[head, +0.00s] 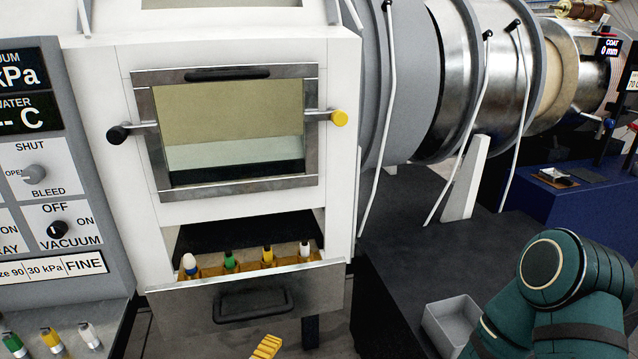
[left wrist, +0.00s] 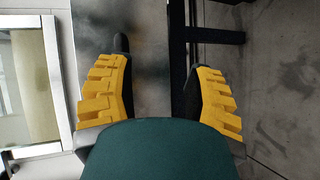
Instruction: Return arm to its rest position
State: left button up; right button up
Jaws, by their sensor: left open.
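My left gripper (left wrist: 160,75) is open in the left wrist view, its two yellow ridged fingers apart with nothing held between them. Beyond them is the grey metal front of the drawer (left wrist: 148,30), with the dark handle (left wrist: 121,43) near one fingertip. In the head view only a yellow finger of this gripper (head: 267,347) shows at the bottom edge, below the handle (head: 252,305) of the pulled-out drawer (head: 180,312). The rest of that arm is out of frame. My right arm (head: 550,300), dark green, shows at the lower right; its gripper is not in view.
The drawer holds several vials with coloured caps (head: 267,255). Above it is a white cabinet with a framed window (head: 235,125). Several capped items (head: 50,340) stand at the lower left. A grey bin (head: 455,325) sits beside my right arm. Large metal cylinders (head: 470,70) fill the back right.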

pick_arm(q)
jog(key=s+d+f+m+g+h, duration=0.2)
jog(key=s+d+f+m+g, duration=0.4)
jog(key=s+d+f+m, duration=0.15)
jog(key=s+a+f+m+g+y, duration=0.3)
jog(key=s+a+m+g, duration=0.2)
jog(key=s+g, duration=0.1)
jog(key=shift+s+a+f, duration=0.25)
jog(key=shift+s+f, duration=0.15)
jog(key=shift+s, duration=0.5)
